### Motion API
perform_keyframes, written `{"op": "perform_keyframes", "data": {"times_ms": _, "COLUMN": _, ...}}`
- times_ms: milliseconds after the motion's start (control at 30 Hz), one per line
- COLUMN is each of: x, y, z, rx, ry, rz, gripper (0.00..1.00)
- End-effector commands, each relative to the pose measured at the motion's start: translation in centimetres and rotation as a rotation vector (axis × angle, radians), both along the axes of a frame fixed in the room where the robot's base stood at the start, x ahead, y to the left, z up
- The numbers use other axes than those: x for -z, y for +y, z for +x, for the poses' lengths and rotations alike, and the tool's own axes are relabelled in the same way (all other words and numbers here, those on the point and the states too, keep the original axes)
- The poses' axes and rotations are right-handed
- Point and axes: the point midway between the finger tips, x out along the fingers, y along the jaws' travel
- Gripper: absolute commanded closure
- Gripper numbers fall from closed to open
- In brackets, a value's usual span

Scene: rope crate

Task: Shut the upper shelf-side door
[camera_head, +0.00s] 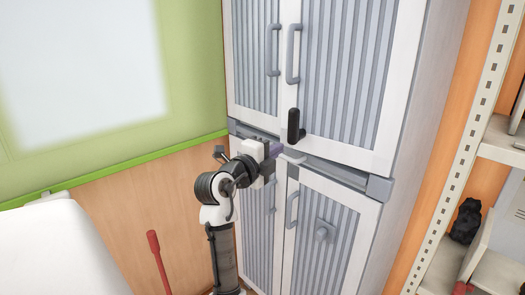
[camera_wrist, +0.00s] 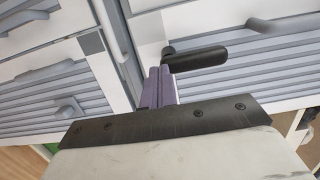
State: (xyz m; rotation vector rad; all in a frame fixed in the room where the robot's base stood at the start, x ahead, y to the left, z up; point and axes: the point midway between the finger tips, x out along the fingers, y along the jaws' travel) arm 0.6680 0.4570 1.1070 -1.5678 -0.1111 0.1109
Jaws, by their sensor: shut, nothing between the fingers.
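The upper shelf-side door (camera_head: 346,75) is the ribbed grey, white-framed upper right door of a tall cabinet. It looks shut or nearly shut; I cannot tell if a small gap remains. It has a grey pull handle (camera_head: 293,54) and a black latch handle (camera_head: 295,127) near its lower left corner. The latch handle stands upright in the head view. My gripper (camera_head: 272,150), with purple fingers, is shut and empty just below and left of it. In the wrist view the fingertips (camera_wrist: 158,74) are close beside the black handle (camera_wrist: 196,59); contact is unclear.
The upper left door (camera_head: 255,55) and the lower doors (camera_head: 327,235) look shut. A grey cabinet rail (camera_head: 335,172) runs between upper and lower doors. A metal shelf rack (camera_head: 470,130) stands to the right, holding a dark object (camera_head: 466,221). A red stick (camera_head: 158,262) stands at lower left.

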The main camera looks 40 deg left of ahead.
Motion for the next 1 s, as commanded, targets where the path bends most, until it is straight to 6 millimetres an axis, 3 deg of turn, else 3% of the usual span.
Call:
{"op": "perform_keyframes", "data": {"times_ms": 200, "x": 0.0, "y": 0.3, "z": 1.7, "rx": 0.000, "ry": 0.002, "rz": 0.000, "gripper": 1.00}}
{"op": "perform_keyframes", "data": {"times_ms": 633, "x": 0.2, "y": 0.4, "z": 2.1, "rx": 0.000, "ry": 0.000, "rz": 0.001, "gripper": 1.00}}
{"op": "perform_keyframes", "data": {"times_ms": 1000, "x": 0.1, "y": 2.0, "z": 5.8, "rx": -0.001, "ry": 0.000, "rz": 0.000, "gripper": 1.00}}
